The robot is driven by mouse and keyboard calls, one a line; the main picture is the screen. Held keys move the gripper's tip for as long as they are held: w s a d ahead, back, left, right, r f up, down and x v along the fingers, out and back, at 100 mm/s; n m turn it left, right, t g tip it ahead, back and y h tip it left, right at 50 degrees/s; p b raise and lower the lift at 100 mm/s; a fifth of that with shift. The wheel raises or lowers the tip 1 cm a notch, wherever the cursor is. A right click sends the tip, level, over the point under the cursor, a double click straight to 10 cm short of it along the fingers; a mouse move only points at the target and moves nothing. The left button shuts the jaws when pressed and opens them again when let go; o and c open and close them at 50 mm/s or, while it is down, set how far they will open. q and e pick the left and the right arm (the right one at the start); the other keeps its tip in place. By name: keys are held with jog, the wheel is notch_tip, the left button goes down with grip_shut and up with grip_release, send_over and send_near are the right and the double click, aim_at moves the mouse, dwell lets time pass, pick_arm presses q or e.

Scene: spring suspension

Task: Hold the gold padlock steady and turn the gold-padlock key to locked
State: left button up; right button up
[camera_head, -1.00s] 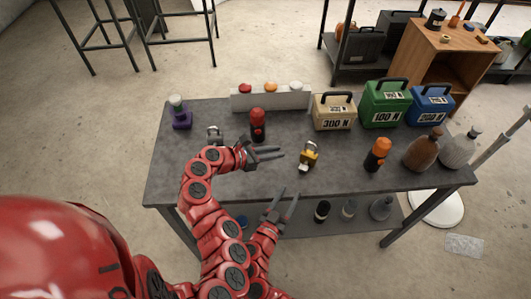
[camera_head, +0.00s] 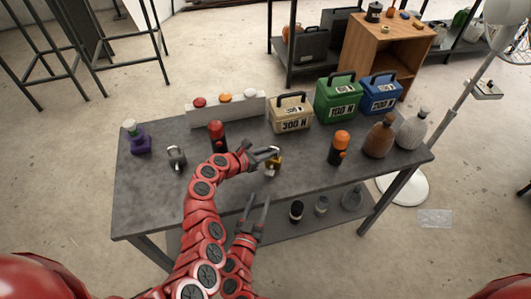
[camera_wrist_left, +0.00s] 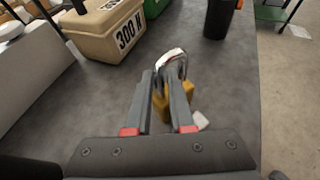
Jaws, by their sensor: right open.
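The gold padlock (camera_head: 277,163) stands on the grey table with its silver shackle up. In the left wrist view, the padlock (camera_wrist_left: 189,94) is partly hidden behind my left fingers. A small pale piece, perhaps the key (camera_wrist_left: 201,121), shows at its lower right side; its turn position cannot be read. My left gripper (camera_head: 273,157) is open at the padlock, its fingers over it; contact cannot be made out. My right gripper (camera_head: 258,206) is open and empty, lower, by the table's front edge.
A silver padlock (camera_head: 177,158) and purple item (camera_head: 138,140) stand left. A red-and-black cylinder (camera_head: 217,135) is behind my left arm. The cream 300 N box (camera_head: 290,114) is behind the gold padlock, and an orange-topped cylinder (camera_head: 339,148) to its right. The front middle tabletop is clear.

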pick_arm(q)
grip_shut()
dwell(1.4)
